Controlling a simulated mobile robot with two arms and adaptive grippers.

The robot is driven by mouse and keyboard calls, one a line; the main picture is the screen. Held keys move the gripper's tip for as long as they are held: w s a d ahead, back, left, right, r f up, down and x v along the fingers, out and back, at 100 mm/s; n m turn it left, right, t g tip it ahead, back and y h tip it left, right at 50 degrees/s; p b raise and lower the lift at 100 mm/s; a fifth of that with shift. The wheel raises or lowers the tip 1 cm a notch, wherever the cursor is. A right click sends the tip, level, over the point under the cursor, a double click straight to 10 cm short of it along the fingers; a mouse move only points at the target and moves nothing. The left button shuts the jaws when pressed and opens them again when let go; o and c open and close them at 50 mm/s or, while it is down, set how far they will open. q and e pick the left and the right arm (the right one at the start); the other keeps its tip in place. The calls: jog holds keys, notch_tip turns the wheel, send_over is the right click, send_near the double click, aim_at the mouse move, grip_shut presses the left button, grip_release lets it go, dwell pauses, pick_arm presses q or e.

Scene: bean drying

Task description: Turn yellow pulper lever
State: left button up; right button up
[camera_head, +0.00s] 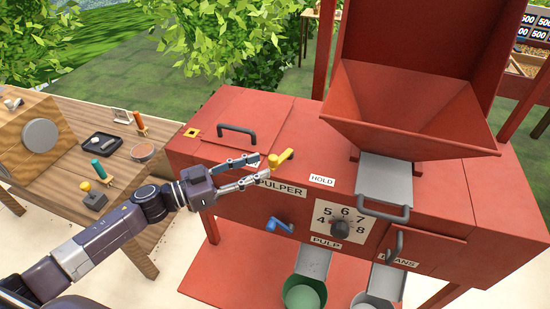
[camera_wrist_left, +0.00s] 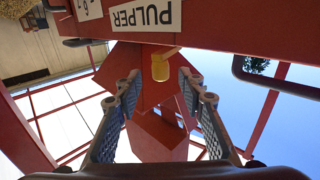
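The yellow pulper lever (camera_head: 281,158) sticks up at the front edge of the red pulper's top, just above the PULPER label (camera_head: 283,188). My left gripper (camera_head: 264,169) comes in from the left with its two fingers spread, and its tips are close to the lever. In the left wrist view, the lever's yellow end (camera_wrist_left: 160,68) shows between the open fingers (camera_wrist_left: 160,82), near the tips, with a gap on each side. I cannot tell exactly how deep the lever sits between the fingers. My right gripper is not in view.
The red pulper body (camera_head: 240,112) carries a black top handle (camera_head: 237,131), a hopper (camera_head: 405,105), a blue crank (camera_head: 279,226) and a numbered dial (camera_head: 340,228). A green bowl (camera_head: 304,293) stands below. A wooden table (camera_head: 150,205) with small tools is at left.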

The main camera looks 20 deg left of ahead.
aim_at(273, 161)
pick_arm(q)
jog(key=p+x, duration=0.1)
jog(key=x, duration=0.3)
jog(key=shift+w+d, duration=0.15)
jog(key=shift+w, duration=0.1)
jog(key=shift+w+d, duration=0.2)
jog(key=shift+d, duration=0.05)
jog(key=shift+w+d, duration=0.1)
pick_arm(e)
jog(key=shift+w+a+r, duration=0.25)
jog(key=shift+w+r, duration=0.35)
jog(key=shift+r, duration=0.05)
pick_arm(q)
jog(key=c, duration=1)
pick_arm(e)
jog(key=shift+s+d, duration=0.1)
